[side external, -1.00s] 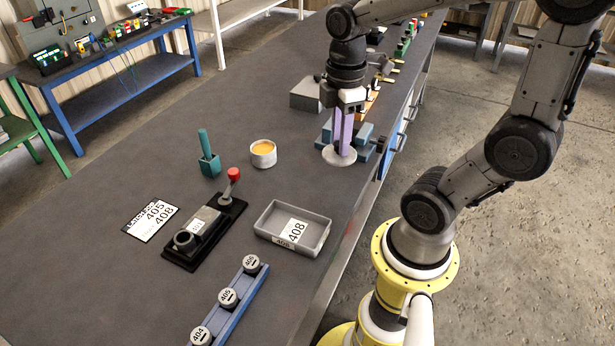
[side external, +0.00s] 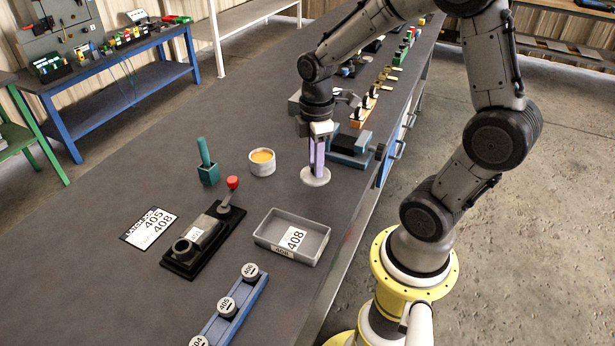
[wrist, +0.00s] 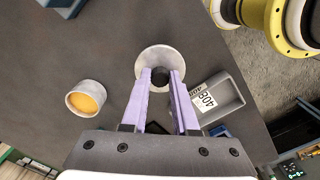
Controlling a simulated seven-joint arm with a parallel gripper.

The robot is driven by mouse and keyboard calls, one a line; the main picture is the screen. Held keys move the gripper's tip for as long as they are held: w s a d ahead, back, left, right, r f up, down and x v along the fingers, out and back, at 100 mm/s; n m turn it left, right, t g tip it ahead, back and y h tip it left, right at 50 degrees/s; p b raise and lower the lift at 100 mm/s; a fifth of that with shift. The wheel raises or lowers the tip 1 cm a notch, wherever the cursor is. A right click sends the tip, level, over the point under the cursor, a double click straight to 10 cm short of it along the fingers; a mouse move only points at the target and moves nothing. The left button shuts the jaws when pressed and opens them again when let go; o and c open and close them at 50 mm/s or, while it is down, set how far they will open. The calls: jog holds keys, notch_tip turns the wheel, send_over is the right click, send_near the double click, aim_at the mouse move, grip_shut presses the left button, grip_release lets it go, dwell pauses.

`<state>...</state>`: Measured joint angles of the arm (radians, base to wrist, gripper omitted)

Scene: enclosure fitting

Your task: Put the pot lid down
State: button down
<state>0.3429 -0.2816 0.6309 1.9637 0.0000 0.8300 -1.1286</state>
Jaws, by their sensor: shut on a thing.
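The pot lid (side external: 315,179) is a light grey disc with a dark knob. My gripper (side external: 317,164) has purple fingers pointing down and is shut on the knob. The lid also shows between the fingertips in the wrist view (wrist: 157,54). It looks level and at or just above the bench; I cannot tell whether it touches. The pot (side external: 262,168) is a small grey round pot with orange-yellow contents, left of the lid and apart from it. The pot shows at left in the wrist view (wrist: 76,104). Its top is uncovered.
A grey tray (side external: 322,247) labelled 408 lies nearer the camera. A green holder (side external: 208,174) stands left of the pot. A black fixture with a red-knobbed lever (side external: 232,183) is in front. A blue-grey vise (side external: 348,153) is close behind the lid. Bare bench lies between lid and pot.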

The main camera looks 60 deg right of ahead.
aim_at(308, 169)
jog(key=shift+w+d+f, duration=0.2)
jog(key=shift+w+f, duration=0.25)
jog(key=shift+f, duration=0.1)
jog(key=shift+w+d+f, duration=0.15)
jog(key=shift+w+f, duration=0.3)
jog(key=shift+f, duration=0.1)
jog(key=shift+w+d+f, duration=0.1)
jog(key=shift+w+f, duration=0.05)
jog(key=shift+f, duration=0.8)
jog(key=shift+w+f, duration=0.15)
jog(key=shift+f, duration=0.8)
jog(key=shift+f, duration=0.2)
jog(key=c, duration=0.7)
grip_release()
jog(key=shift+r, duration=0.1)
